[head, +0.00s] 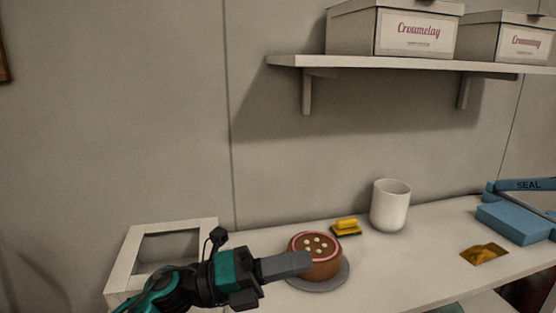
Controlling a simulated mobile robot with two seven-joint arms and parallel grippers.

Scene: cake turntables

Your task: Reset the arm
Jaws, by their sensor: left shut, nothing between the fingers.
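My left arm comes in from the lower left. My left gripper (302,262) is shut and empty, with its fingers pointing right. The fingertips overlap the left side of a brown cake (325,265) in the head view; whether they touch it I cannot tell. The cake has a pink ring and several pale dots on top. It stands on a grey round turntable (328,286), partly hidden behind the fingers. My right gripper is not in view.
A white open-topped box (125,262) stands left, behind my arm. A gold piece (484,254) and blue sealer (515,222) lie right on the counter (420,257). A shelf (400,62) holds boxes above.

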